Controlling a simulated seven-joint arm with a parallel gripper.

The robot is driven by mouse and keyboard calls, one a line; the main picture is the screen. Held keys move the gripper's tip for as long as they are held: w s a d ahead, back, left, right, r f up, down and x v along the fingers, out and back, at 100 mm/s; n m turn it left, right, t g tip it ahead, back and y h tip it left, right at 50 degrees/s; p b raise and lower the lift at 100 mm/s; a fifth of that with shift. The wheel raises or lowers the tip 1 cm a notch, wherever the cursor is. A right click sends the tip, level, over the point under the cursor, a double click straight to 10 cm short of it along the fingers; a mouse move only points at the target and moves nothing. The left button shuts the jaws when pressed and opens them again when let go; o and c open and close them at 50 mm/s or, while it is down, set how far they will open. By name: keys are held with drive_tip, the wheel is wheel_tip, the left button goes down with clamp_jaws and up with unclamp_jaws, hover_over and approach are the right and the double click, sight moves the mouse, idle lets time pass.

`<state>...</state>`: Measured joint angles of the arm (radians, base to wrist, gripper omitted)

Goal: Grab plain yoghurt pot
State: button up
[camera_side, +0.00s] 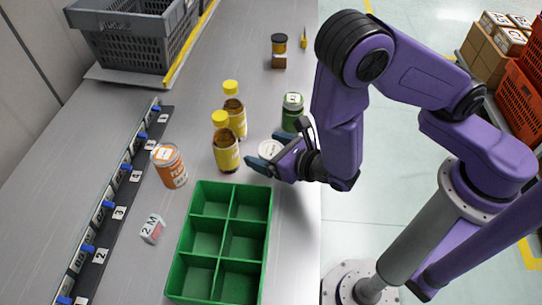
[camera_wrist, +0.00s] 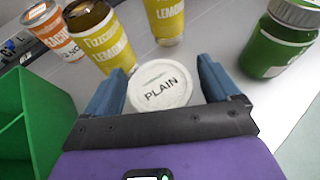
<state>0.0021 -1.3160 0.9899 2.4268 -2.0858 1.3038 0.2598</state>
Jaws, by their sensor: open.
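The plain yoghurt pot (camera_wrist: 160,87) shows in the wrist view as a white round lid marked PLAIN. It lies between the two blue fingers of my gripper (camera_wrist: 160,88), which is open around it. I cannot tell whether either finger touches it. In the side view the white lid (camera_side: 268,148) shows between the fingers of my gripper (camera_side: 262,157), above the green divided tray. The lower part of the pot is mostly hidden by the fingers.
Two yellow-labelled bottles (camera_side: 227,155) stand just left of the pot. A green jar (camera_side: 292,112) stands behind it. An orange-labelled tin (camera_side: 170,167) is farther left. The empty green divided tray (camera_side: 205,253) is in front. A small box (camera_side: 152,229) lies left of the tray.

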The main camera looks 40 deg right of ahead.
drive_tip(key=shift+w+f, duration=0.15)
drive_tip(key=shift+w, duration=0.15)
drive_tip(key=c, duration=1.1)
